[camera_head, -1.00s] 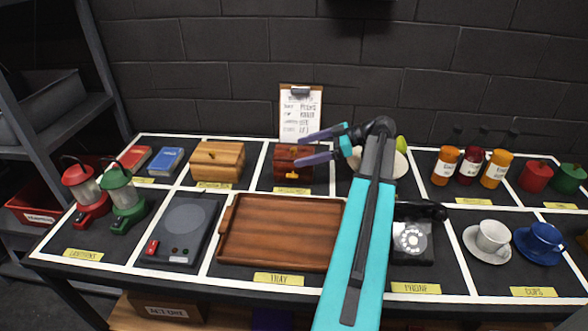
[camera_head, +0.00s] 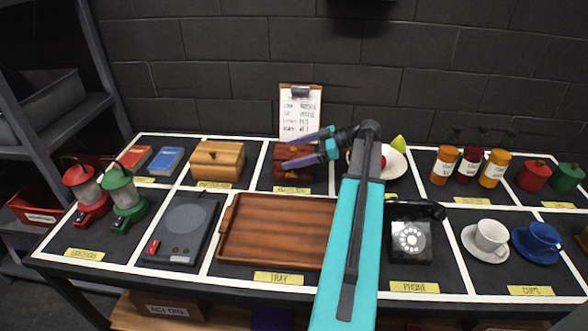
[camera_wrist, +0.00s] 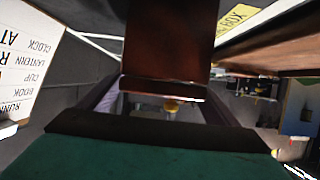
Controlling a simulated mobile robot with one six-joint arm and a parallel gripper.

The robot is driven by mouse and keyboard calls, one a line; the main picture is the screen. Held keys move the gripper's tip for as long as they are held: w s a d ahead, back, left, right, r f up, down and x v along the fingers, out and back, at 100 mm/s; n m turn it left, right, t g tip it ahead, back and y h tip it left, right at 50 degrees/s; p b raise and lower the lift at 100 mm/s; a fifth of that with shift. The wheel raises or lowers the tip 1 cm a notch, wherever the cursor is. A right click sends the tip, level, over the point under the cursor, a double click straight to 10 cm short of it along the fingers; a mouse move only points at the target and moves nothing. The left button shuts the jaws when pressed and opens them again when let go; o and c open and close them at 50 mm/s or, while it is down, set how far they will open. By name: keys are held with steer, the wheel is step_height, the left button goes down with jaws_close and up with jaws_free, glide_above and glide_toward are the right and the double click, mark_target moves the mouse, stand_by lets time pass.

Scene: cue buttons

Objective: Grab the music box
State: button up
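The music box, a small dark red-brown wooden box (camera_head: 293,178), stands in the back row of the table behind a yellow label. My gripper (camera_head: 288,152) reaches in from the right with its fingers apart, one above the other in the picture. The lower finger crosses in front of the box's upper part, and the upper finger is at its top back edge. In the wrist view, a red-brown surface, likely the box (camera_wrist: 170,45), fills the upper middle, between the fingers of my gripper (camera_wrist: 163,100). I cannot tell whether the fingers touch it.
A light wooden box (camera_head: 217,162) stands to the left. A wooden tray (camera_head: 278,232) lies in front, and a black phone (camera_head: 408,238) is to its right. A plate with fruit (camera_head: 395,162) is close to my wrist. A clipboard (camera_head: 299,110) leans at the back wall.

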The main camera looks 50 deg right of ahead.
steer(key=c, duration=1.9)
steer(key=shift+r, duration=0.25)
steer(key=shift+c, duration=0.2)
steer(key=shift+r+b, duration=0.35)
steer(key=shift+r, duration=1.2)
steer(key=s+a+r+b, duration=0.1)
steer(key=s+a, duration=0.8)
steer(key=s, duration=0.3)
steer(key=shift+s+a+r+b, duration=0.25)
steer(key=shift+s+a+b, duration=0.05)
steer(key=shift+s+b, duration=0.1)
